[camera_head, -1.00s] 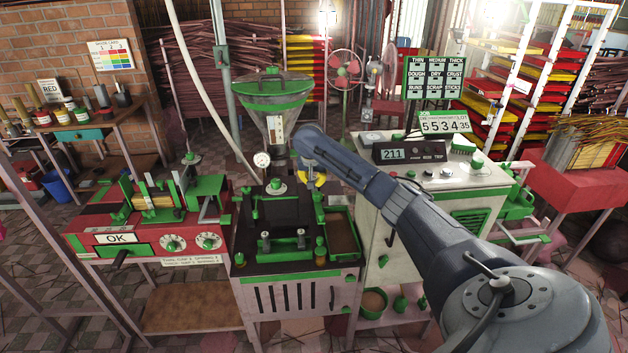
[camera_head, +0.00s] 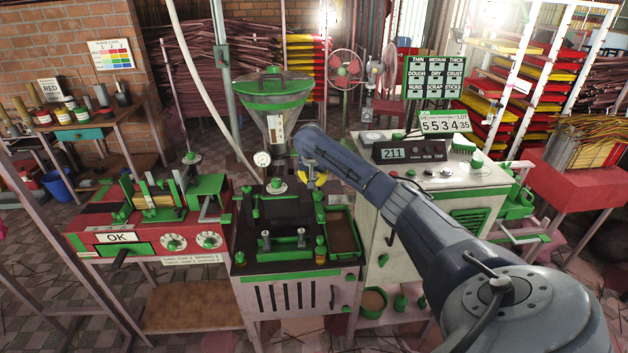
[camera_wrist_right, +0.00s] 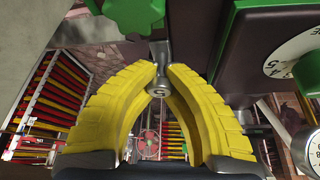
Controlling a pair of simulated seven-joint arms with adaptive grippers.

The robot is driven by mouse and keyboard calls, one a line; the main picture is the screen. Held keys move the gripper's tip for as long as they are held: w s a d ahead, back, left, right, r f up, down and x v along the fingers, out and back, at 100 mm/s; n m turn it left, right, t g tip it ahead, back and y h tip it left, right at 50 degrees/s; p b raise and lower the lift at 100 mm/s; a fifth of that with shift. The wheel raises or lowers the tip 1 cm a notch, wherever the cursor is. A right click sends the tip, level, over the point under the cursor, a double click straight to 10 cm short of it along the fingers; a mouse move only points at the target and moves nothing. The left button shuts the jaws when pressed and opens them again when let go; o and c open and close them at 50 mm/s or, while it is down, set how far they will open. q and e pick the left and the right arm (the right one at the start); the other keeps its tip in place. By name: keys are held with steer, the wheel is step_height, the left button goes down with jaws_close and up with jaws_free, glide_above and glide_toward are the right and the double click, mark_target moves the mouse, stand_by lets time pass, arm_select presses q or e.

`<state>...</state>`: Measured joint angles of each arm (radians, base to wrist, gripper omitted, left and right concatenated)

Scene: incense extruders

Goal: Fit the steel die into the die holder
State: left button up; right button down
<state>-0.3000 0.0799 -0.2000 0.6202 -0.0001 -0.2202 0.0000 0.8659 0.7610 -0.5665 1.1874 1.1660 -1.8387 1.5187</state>
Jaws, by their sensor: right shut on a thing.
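My right gripper (camera_head: 313,181) shows only partly in the head view, its yellow fingers behind and below the end of my right arm, beside the extruder under the hopper. In the right wrist view its two curved yellow fingers (camera_wrist_right: 158,76) close at the tips on a small grey steel piece, the steel die (camera_wrist_right: 159,83), with a round end facing the camera. The die sits just below a green knob (camera_wrist_right: 134,14) and near a dark machine body. I cannot single out the die holder in either view. My left gripper is not in view.
The extruder hopper (camera_head: 272,98) and pressure gauge (camera_head: 262,159) stand left of my right arm. A white cabinet (camera_head: 430,210) with a display (camera_head: 410,152) stands right of it. A red machine (camera_head: 140,225) is at left. In the right wrist view, a dial (camera_wrist_right: 299,68) is close at right.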

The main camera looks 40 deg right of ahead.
steer(key=shift+s+a+f, duration=0.15)
steer(key=shift+s+f, duration=0.1)
steer(key=shift+f, duration=0.5)
steer(key=c, duration=1.5)
jaws_free()
steer(key=shift+o, duration=0.2)
steer(key=v, duration=0.9)
steer(key=shift+w+d+r, duration=0.3)
steer(key=shift+w, duration=0.05)
steer(key=shift+a+f, duration=0.1)
